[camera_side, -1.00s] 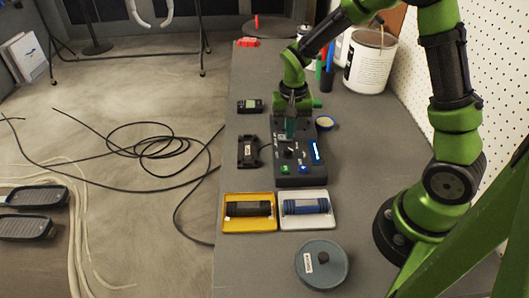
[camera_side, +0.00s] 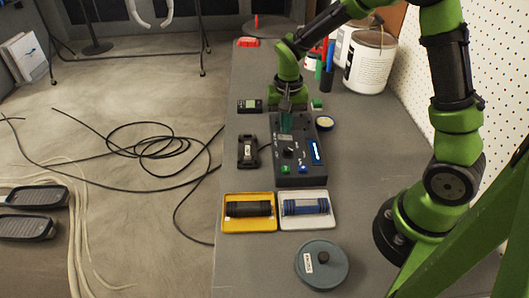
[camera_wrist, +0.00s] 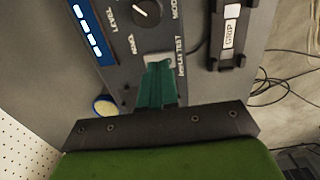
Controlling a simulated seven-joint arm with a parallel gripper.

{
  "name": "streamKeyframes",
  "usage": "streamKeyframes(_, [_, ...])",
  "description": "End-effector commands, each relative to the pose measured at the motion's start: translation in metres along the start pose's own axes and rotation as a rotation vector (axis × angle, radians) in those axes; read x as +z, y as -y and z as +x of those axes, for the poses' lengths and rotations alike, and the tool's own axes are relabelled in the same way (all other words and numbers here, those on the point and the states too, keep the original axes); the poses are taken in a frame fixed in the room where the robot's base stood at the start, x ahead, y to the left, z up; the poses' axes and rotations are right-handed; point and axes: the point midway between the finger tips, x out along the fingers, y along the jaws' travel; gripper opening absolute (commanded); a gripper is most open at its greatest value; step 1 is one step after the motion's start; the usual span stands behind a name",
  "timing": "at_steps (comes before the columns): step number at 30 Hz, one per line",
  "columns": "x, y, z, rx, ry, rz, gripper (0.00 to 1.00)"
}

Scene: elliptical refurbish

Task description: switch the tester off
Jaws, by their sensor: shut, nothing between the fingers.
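In the wrist view, the tester's white-marked black knob (camera_wrist: 146,12) and blue display with lit white bars (camera_wrist: 88,30) show. My gripper (camera_side: 286,130) is over the tester's far end, its teal fingers shut and empty. In the wrist view, my gripper's fingertips (camera_wrist: 158,64) are at a small pale switch-like part (camera_wrist: 154,57), which they partly hide. I cannot tell whether they touch it or which way it is set.
A black holder (camera_side: 247,152) lies left of the tester; its white label reads GRIP (camera_wrist: 229,26). A yellow tray (camera_side: 249,224) and a white tray (camera_side: 304,221) with rollers stand in front. A round grey lidded container (camera_side: 322,265) is nearer. A small round dish (camera_side: 325,123) sits right.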

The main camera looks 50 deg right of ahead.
Motion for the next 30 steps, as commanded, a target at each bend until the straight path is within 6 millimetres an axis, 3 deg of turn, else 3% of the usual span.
streamKeyframes(9, [-0.001, -0.009, -0.073, -0.005, -0.006, 0.0, 0.0])
streamKeyframes(15, [-0.001, -0.015, -0.108, -0.003, -0.004, -0.001, 0.0])
streamKeyframes(21, [0.0, -0.017, -0.123, -0.001, -0.002, -0.001, 0.0])
streamKeyframes(30, [0.0, -0.017, -0.124, 0.0, -0.001, -0.001, 0.0])
